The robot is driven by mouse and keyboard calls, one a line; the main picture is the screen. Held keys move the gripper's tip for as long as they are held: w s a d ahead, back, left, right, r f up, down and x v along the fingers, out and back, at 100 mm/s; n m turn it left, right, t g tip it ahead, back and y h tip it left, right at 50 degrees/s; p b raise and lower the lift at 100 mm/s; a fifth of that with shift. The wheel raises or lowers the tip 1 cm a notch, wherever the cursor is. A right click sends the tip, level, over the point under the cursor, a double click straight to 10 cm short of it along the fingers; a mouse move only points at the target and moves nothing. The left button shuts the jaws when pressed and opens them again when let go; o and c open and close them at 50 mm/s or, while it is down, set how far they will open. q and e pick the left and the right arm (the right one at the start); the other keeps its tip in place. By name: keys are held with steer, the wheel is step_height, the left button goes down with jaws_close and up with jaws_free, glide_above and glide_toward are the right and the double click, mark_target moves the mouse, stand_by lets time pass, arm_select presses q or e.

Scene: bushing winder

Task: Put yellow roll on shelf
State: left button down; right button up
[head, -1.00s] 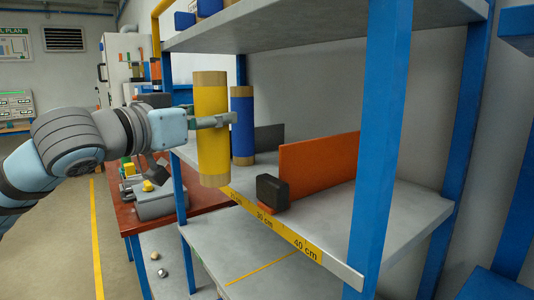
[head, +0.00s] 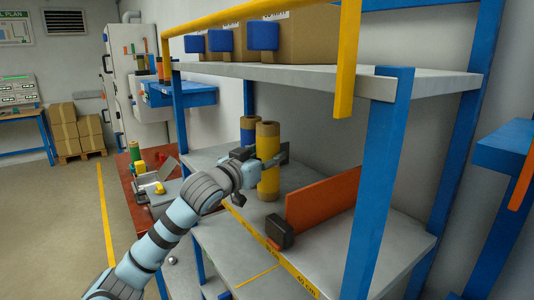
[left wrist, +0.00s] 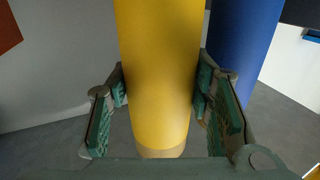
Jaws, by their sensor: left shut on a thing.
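The yellow roll (head: 268,178), with cardboard-brown ends, stands upright over the front left part of the grey middle shelf (head: 328,244). My left gripper (head: 270,162) is shut on it, with one finger on each side, as the left wrist view shows around the roll (left wrist: 158,75). The roll's lower end is close to the shelf surface; I cannot tell whether it touches. A blue roll (head: 248,131) stands behind it to the left, and shows at the right in the left wrist view (left wrist: 243,50). My right gripper is out of view.
An orange divider (head: 322,202) with a black block (head: 280,232) at its front end stands to the right of the roll. The upper shelf (head: 300,76) holds boxes and blue bins. A blue post (head: 382,165) rises at the front right.

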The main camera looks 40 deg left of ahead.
arm_select(q)
steer(key=c, duration=1.1)
jaws_free()
steer(key=shift+w+f, duration=0.1)
steer(key=shift+w, duration=0.05)
steer(key=shift+d, duration=0.1)
steer(key=shift+s, duration=0.2)
steer(key=s+b, duration=0.4)
steer(key=b, duration=0.1)
steer(key=s+b, duration=0.3)
steer(key=b, duration=0.2)
steer(key=s+d+b, duration=0.1)
steer(key=s+b, duration=0.3)
steer(key=b, duration=0.1)
steer(key=shift+s, duration=0.35)
